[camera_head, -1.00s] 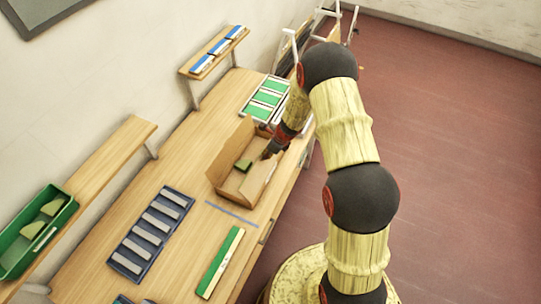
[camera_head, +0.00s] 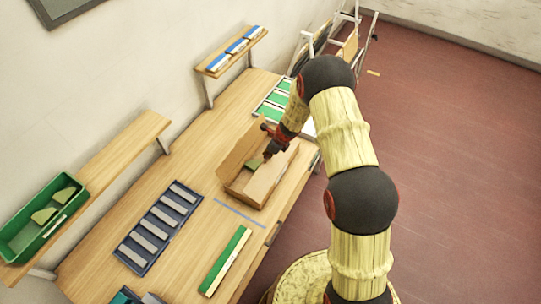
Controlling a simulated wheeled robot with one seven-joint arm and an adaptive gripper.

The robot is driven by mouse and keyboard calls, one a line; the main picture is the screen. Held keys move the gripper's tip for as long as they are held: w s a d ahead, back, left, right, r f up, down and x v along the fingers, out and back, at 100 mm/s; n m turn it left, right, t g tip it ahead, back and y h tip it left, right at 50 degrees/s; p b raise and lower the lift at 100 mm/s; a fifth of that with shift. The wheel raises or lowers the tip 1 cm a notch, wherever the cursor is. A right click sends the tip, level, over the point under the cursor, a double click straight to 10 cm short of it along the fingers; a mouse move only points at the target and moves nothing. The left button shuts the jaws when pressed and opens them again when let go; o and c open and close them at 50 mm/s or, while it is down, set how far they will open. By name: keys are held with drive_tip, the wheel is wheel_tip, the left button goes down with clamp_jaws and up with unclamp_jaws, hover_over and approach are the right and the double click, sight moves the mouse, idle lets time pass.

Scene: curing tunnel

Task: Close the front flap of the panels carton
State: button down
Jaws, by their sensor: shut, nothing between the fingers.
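The cardboard carton (camera_head: 231,178) stands on the wooden bench, open at the top. Its tall rear flap (camera_head: 243,149) stands up on the wall side. A pale flap (camera_head: 266,179) on the side nearest my base lies over part of the opening, sloping inward. A green panel (camera_head: 254,165) shows inside, partly covered. My gripper (camera_head: 267,155) is shut and empty, pointing down over the carton's opening close to the pale flap's inner edge. I cannot tell whether it touches the flap. My arm hides the carton's far right corner.
A dark tray of grey bars (camera_head: 129,260) and a green-and-white strip (camera_head: 226,261) lie left of and before the carton. A rack with green panels (camera_head: 271,105) is behind it. Raised shelves (camera_head: 95,190) and (camera_head: 226,62) line the wall side, one holding a green bin (camera_head: 20,255).

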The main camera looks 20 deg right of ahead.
drive_tip(key=shift+w+a+f+b, duration=0.2)
drive_tip(key=shift+w+a+f, duration=0.1)
drive_tip(key=shift+f, duration=0.15)
drive_tip(key=shift+w+a+f+b, duration=0.15)
drive_tip(key=shift+w+a+f, duration=0.1)
drive_tip(key=shift+f, duration=0.2)
drive_tip(key=shift+r+p, duration=0.7)
drive_tip(key=shift+r, duration=0.15)
